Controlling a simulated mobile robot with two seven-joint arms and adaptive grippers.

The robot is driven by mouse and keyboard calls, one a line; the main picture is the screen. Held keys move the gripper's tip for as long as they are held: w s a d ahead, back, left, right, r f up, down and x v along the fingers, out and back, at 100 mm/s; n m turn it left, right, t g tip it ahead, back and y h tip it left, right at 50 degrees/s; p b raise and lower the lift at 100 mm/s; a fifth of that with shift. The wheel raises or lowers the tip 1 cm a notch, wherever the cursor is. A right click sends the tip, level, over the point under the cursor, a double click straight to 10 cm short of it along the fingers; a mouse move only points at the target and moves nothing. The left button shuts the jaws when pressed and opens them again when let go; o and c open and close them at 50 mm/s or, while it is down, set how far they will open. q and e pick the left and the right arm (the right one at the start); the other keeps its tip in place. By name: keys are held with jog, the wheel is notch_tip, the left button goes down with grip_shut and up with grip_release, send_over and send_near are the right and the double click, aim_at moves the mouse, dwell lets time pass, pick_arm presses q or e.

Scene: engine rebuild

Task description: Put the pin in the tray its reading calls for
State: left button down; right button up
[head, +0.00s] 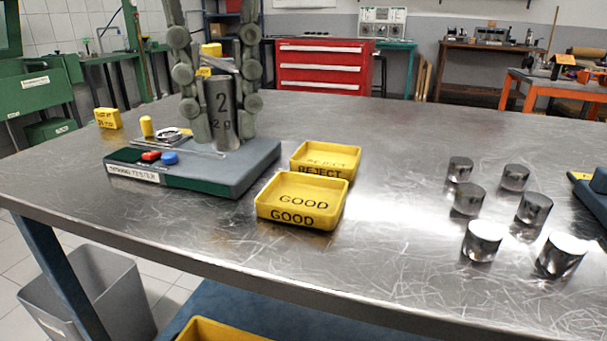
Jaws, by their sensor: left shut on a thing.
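The tester has a dark green panel with a red button (151,155) and a blue button (169,158). No reading is legible. The yellow GOOD tray (262,213) and, behind it, the yellow REJECT tray (357,161) look empty. My right gripper is not in view.
Several metal cylinders (483,241) stand on the bench (400,240) at the right. A yellow block (108,118) and small yellow cylinder (147,126) are at the left. A blue object (596,200) is at the right edge. Bench between trays and cylinders is clear.

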pick_arm(q)
send_over(304, 203)
notch_tip(304, 203, down, 6)
jog(key=shift+s+r+p, duration=0.15)
jog(key=shift+p, duration=0.25)
jog(key=shift+f, duration=0.5)
notch_tip(304, 203, down, 3)
jog(key=shift+f, duration=0.1)
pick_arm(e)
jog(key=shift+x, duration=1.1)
pick_arm(q)
jog(key=shift+f, duration=0.15)
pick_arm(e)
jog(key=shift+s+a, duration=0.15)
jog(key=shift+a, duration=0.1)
pick_arm(q)
jog(key=c, duration=1.4)
grip_release()
jog(key=shift+c, duration=0.2)
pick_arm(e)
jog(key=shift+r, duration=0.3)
